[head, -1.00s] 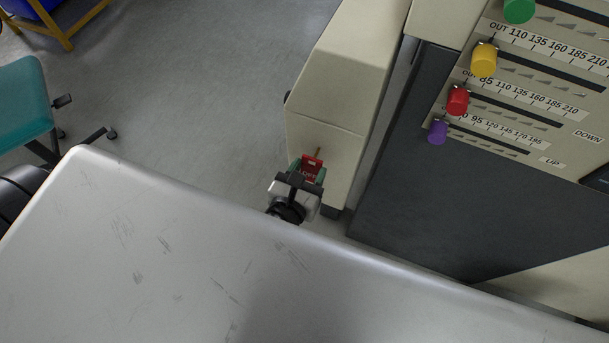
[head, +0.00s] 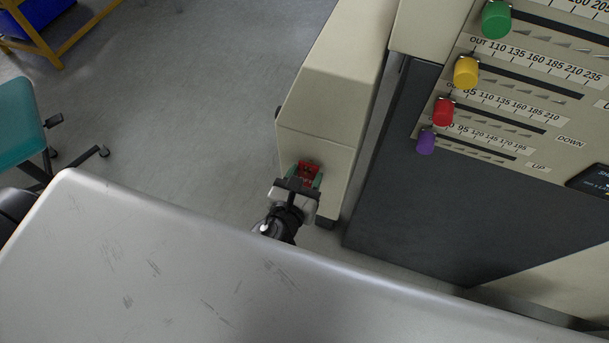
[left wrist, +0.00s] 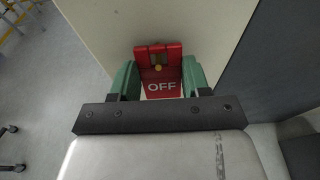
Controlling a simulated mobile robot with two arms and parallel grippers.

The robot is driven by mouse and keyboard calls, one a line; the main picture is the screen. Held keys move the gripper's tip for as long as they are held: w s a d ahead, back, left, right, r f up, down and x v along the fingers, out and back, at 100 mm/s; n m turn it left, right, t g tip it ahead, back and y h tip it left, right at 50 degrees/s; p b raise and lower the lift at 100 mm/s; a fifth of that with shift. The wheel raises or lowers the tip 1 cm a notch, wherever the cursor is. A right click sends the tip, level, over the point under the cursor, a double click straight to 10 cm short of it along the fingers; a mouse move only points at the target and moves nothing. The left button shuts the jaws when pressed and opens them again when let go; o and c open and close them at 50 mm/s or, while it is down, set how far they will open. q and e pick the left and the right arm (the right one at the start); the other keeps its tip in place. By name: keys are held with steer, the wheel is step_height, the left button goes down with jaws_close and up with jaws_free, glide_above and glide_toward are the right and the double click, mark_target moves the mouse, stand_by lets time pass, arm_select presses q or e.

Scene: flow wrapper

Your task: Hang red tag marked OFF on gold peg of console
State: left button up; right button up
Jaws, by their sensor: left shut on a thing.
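The red tag (head: 308,170) is at the front face of the cream console (head: 318,133). In the left wrist view the tag (left wrist: 163,88) faces me, with white OFF lettering upright and a slotted upper part. A small gold peg end (left wrist: 158,67) shows at the slot in that upper part; I cannot tell how far it passes through. My left gripper (left wrist: 163,80) is shut on the tag, a green finger at each side; it also shows in the head view (head: 305,176). The peg is not clearly visible in the head view. My right gripper is out of view.
A grey metal surface (head: 150,270) fills the foreground. A panel with green, yellow, red (head: 443,111) and purple knobs stands to the right above a dark panel (head: 430,190). A teal chair (head: 18,125) is at left. Open floor (head: 190,110) lies left of the console.

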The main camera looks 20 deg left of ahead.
arm_select(q)
steer(key=o, duration=1)
steer(key=shift+c, duration=0.2)
